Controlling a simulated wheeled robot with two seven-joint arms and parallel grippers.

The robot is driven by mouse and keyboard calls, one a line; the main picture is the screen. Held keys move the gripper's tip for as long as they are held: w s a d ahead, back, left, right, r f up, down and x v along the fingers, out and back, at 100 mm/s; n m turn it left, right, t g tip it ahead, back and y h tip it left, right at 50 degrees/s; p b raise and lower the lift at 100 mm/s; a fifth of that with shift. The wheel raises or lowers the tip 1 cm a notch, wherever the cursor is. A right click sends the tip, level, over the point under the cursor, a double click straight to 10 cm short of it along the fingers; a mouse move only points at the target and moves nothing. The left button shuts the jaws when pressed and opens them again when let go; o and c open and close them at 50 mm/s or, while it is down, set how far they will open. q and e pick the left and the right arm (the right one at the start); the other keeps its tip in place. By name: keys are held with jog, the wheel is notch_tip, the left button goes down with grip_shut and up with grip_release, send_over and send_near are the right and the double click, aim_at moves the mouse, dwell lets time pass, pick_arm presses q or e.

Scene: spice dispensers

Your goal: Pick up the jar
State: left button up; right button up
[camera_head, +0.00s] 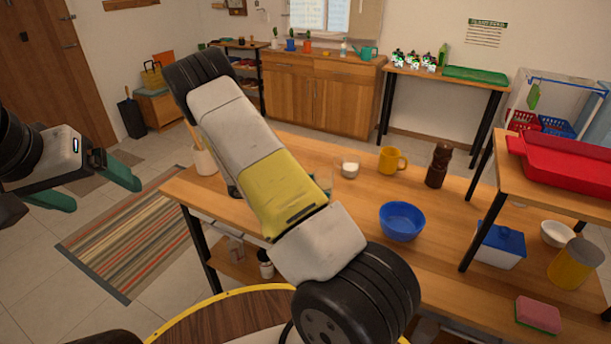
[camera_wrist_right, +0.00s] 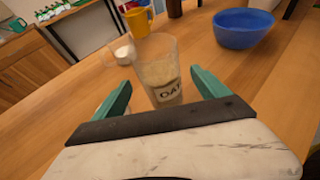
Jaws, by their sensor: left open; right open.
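In the right wrist view a clear glass jar (camera_wrist_right: 160,75) with pale contents and a label starting "OAT" stands upright on the wooden table (camera_wrist_right: 60,115). My right gripper (camera_wrist_right: 162,82) is open, with one teal finger on either side of the jar's near part; I cannot tell whether they touch it. In the head view my right forearm hides most of the jar, with a bit of clear glass (camera_head: 323,179) showing beside it. My left gripper (camera_head: 103,194) is open and empty at the far left, over the floor, away from the table.
A small white-filled cup (camera_head: 350,168), a yellow mug (camera_head: 391,160), a brown pepper mill (camera_head: 438,165) and a blue bowl (camera_head: 401,222) stand near the jar. A raised shelf with a red tray (camera_head: 565,168) is at right. A utensil holder (camera_head: 204,160) stands at the table's left end.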

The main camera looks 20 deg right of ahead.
aim_at(330, 186)
jog(key=x, duration=0.6)
jog(key=shift+d+f, duration=0.15)
jog(key=shift+d, duration=0.15)
jog(key=c, duration=1.7)
